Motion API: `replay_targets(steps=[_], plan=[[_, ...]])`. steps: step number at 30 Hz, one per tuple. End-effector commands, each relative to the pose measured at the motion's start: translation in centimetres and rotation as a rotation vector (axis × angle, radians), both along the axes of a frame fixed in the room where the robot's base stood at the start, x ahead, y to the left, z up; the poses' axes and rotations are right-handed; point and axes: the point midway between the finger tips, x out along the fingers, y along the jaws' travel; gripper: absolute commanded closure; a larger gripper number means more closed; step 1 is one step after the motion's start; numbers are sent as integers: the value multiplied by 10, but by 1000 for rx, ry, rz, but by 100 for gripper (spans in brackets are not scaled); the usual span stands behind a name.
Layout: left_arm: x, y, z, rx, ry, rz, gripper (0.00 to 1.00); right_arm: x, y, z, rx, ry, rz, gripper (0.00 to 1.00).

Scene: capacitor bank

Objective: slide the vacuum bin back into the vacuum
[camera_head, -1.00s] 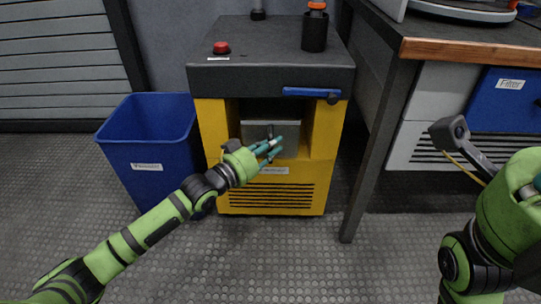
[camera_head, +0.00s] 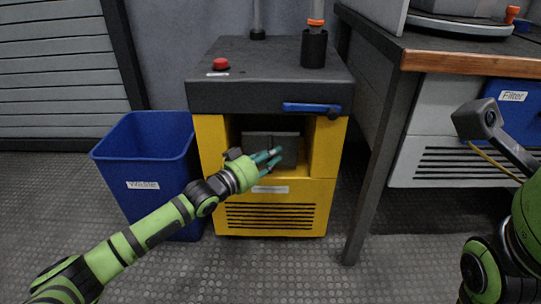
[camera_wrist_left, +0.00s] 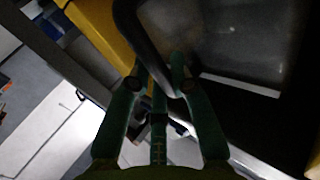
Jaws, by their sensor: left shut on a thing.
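The vacuum (camera_head: 325,150) is a yellow cabinet with a dark top and an open front recess. The grey vacuum bin (camera_head: 272,140) sits inside this recess, with dark gaps around it. My left gripper (camera_head: 270,162) is in front of the bin, at the recess mouth. In the left wrist view, its teal fingers (camera_wrist_left: 160,90) are shut on the bin's dark curved handle (camera_wrist_left: 148,45), with the grey bin front (camera_wrist_left: 225,40) beyond. The head view hides the handle behind the fingers. My right arm is at the right edge, its fingers out of view.
A blue waste bin (camera_head: 150,160) stands left of the vacuum. A blue lever (camera_head: 310,107) and red button (camera_head: 221,64) are on the vacuum's top part. A workbench (camera_head: 470,60) with a dark leg (camera_head: 378,165) stands close on the right. Floor in front is clear.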

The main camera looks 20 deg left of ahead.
Motion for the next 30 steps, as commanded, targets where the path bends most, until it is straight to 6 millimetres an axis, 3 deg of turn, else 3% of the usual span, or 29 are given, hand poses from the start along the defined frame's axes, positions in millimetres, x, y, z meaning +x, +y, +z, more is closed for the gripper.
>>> replay_targets(steps=[3, 4, 6, 19, 30], plan=[[0, 0, 2, -1, -5, -1, 100, 0, 0, 0, 0, 0, 0, 100], [0, 0, 2, -1, -5, -1, 74, 0, 0, 0, 0, 0, 0, 100], [0, 0, 2, -1, -5, -1, 51, 0, 0, 0, 0, 0, 0, 100], [-5, 3, -2, 0, 4, 0, 51, 0, 0, 0, 1, 1, 0, 100], [-63, 33, -2, 2, 4, 0, 51, 0, 0, 0, 0, 1, 0, 100]])
